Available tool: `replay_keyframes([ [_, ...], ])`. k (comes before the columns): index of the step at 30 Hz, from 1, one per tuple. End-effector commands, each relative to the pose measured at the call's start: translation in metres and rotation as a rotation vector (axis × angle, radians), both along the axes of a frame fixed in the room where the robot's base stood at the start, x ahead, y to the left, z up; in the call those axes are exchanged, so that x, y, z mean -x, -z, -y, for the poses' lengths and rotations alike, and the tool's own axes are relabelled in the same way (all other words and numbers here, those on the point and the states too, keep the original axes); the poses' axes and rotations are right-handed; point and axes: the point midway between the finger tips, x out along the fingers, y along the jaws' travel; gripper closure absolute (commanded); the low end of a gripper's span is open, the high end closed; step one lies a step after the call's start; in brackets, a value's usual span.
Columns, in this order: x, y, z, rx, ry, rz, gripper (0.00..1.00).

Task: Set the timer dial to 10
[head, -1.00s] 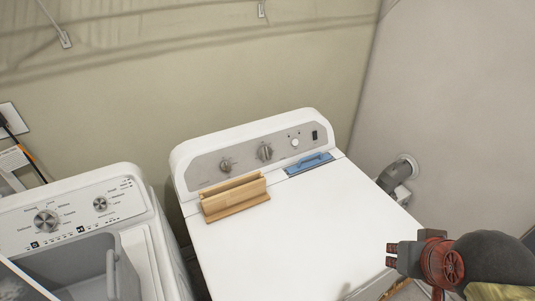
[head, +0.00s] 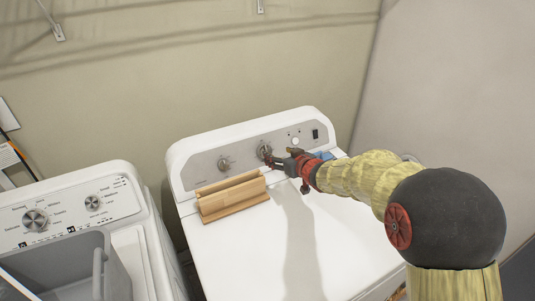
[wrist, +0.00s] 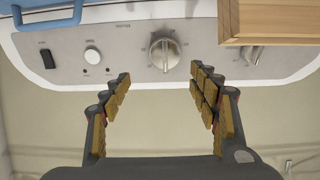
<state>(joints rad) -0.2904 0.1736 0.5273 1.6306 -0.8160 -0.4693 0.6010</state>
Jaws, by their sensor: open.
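The larger dial (head: 264,150), probably the timer dial, is a round grey knob in the middle of the white dryer's grey control panel. In the wrist view the dial (wrist: 164,50) shows between and just beyond my open fingers, with its grip ridge near vertical in the picture. My gripper (head: 272,157) is open in front of it at the panel; its fingers (wrist: 160,76) appear apart from the knob. The marks around the dial are too small to read, so its setting cannot be told. A smaller knob (head: 224,164) sits to its left in the head view.
A wooden block holder (head: 233,197) stands on the dryer top (head: 260,255), left of my gripper. A blue-handled item (head: 324,155) lies right, partly behind my arm. A white button (wrist: 92,55) and black switch (wrist: 47,58) share the panel. An open washer (head: 75,225) stands left.

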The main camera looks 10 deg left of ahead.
Motion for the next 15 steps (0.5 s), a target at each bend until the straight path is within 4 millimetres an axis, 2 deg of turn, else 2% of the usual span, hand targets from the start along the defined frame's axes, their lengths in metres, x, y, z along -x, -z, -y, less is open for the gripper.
replay_keyframes([
  [5,-0.006,0.010,-0.015,-0.013,-0.027,0.002,0.39],
  [15,-0.041,0.031,-0.044,-0.012,-0.026,0.002,0.39],
])
